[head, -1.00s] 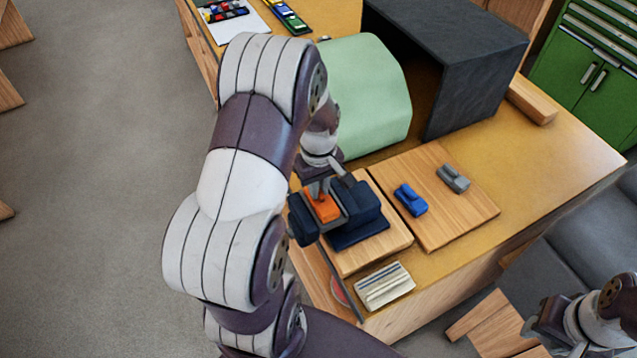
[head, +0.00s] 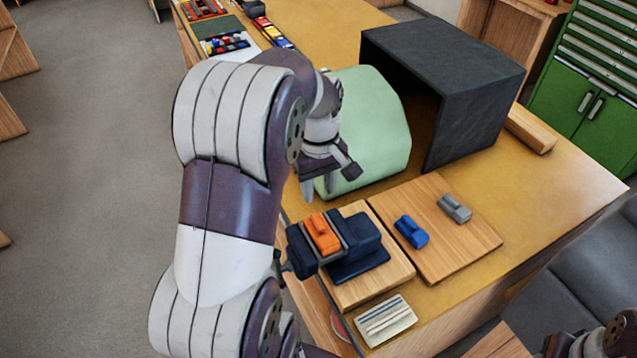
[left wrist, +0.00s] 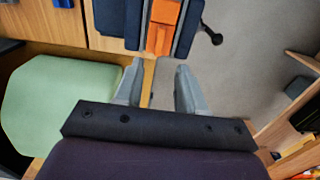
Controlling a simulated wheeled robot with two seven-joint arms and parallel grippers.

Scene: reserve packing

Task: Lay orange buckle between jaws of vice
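The orange buckle (head: 322,233) lies between the jaws of the dark blue vice (head: 366,243), which stands on a wooden board. In the left wrist view the buckle (left wrist: 162,28) shows at the top, with the vice jaws (left wrist: 186,30) on either side of it. My left gripper (head: 320,192) is behind the vice in the head view, apart from the buckle. In the left wrist view its fingers (left wrist: 158,90) are spread with nothing between them. My right gripper (head: 553,345) shows only partly at the bottom right edge, and its fingers cannot be made out.
A blue buckle (head: 411,231) and a grey one (head: 454,208) lie on a second wooden board (head: 470,235). A striped card (head: 385,320) lies at the front edge. A green rounded block (head: 375,125) and a dark open box (head: 440,60) stand behind.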

